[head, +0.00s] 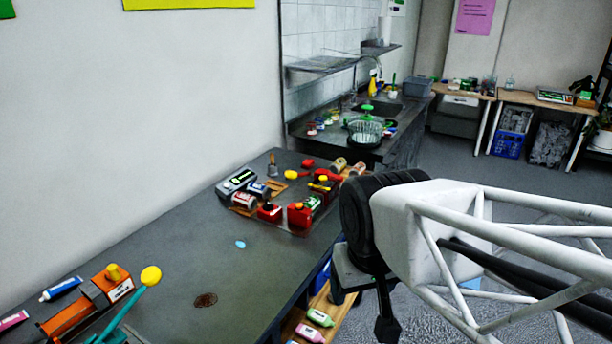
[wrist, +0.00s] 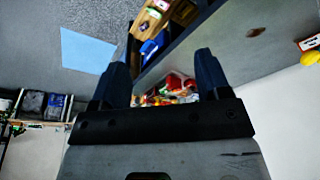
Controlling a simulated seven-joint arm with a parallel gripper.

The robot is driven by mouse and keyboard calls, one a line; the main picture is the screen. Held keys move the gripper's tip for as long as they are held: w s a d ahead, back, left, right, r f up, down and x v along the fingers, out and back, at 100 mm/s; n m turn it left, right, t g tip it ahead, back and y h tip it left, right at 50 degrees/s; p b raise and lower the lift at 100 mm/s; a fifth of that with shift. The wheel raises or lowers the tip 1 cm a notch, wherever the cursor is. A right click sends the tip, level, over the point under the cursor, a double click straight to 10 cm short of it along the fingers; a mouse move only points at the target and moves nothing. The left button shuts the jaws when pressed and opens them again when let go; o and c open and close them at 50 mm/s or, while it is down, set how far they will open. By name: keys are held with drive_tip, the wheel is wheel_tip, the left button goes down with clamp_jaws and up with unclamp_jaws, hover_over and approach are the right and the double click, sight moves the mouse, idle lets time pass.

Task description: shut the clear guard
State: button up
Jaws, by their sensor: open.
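I cannot clearly pick out the clear guard in either view. An orange device (head: 78,318) stands at the near left of the bench, with a teal lever (head: 122,312) ending in a yellow knob. No clear panel can be made out on it. My gripper (head: 367,305) hangs beyond the bench's right edge, well apart from the device. The wrist view shows my gripper (wrist: 161,80) with its two dark fingers spread and nothing between them. A yellow and red thing (wrist: 308,52) at that view's right edge is cut off and may be part of the device.
A tray crowded with red bottles (head: 299,215), cans and tools sits at the bench's far end. The bench top (head: 170,262) between it and the device is mostly clear, with a small blue piece (head: 240,244) and a brown patch (head: 205,300). Shelves with bottles (head: 320,317) lie below.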

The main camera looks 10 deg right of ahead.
drive_tip(key=shift+w+r, duration=0.3)
drive_tip(key=shift+w, duration=0.1)
drive_tip(key=c, duration=0.5)
drive_tip(key=w+r, duration=0.2)
drive_tip(key=w, duration=0.1)
drive_tip(key=w+r, duration=0.1)
drive_tip(key=w, duration=0.1)
drive_tip(key=shift+w+d, duration=0.2)
drive_tip(key=shift+d, duration=0.05)
clamp_jaws()
drive_tip(key=w+d+r+m+g, duration=0.1)
drive_tip(key=w+d+r, duration=0.1)
drive_tip(key=w, duration=0.9)
drive_tip(key=w+d+r+g, duration=0.1)
drive_tip(key=w+r, duration=0.2)
drive_tip(key=w, duration=0.8)
drive_tip(key=w+d+r+m+g, duration=0.1)
drive_tip(key=w+d+r, duration=0.1)
drive_tip(key=w, duration=0.9)
drive_tip(key=w+d+f+g, duration=0.1)
drive_tip(key=w+d+f, duration=0.2)
drive_tip(key=w, duration=0.8)
drive_tip(key=w+d+f+m+g+y, duration=0.1)
drive_tip(key=w+d+f, duration=0.3)
drive_tip(key=w+f, duration=0.3)
drive_tip(key=w+d+f+g, duration=0.1)
drive_tip(key=w+d+f, duration=0.3)
drive_tip(key=w, duration=1.2)
drive_tip(key=shift+d+f, duration=0.15)
drive_tip(key=shift+f, duration=0.55)
